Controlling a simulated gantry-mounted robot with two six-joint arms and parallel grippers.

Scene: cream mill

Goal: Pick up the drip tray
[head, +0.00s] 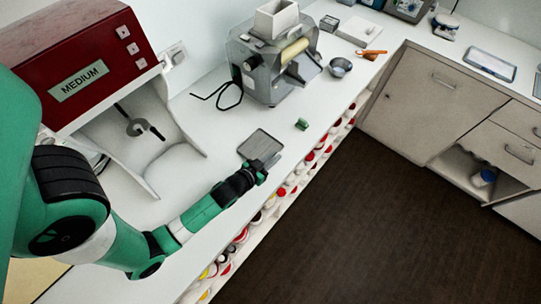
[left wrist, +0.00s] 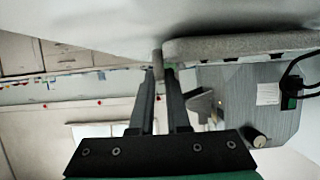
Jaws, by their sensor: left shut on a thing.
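The drip tray (head: 259,145) is a flat grey rectangle with rounded corners, on or just above the white counter in front of the mill. In the left wrist view the drip tray (left wrist: 235,45) is a pale slab at the upper right, next to the fingertips. My left gripper (head: 270,163) reaches it from the front left, at its front right edge. In the left wrist view my left gripper (left wrist: 165,72) is shut on the tray's near edge or tab. Whether the tray is clear of the counter cannot be told. My right gripper is out of view.
A small green block (head: 302,124) lies right of the tray. The grey mill (head: 265,65) with its cable stands behind, a metal bowl (head: 340,67) beside it. A red machine marked MEDIUM (head: 80,60) stands at left. Shelves of jars (head: 290,182) run below the counter's front edge.

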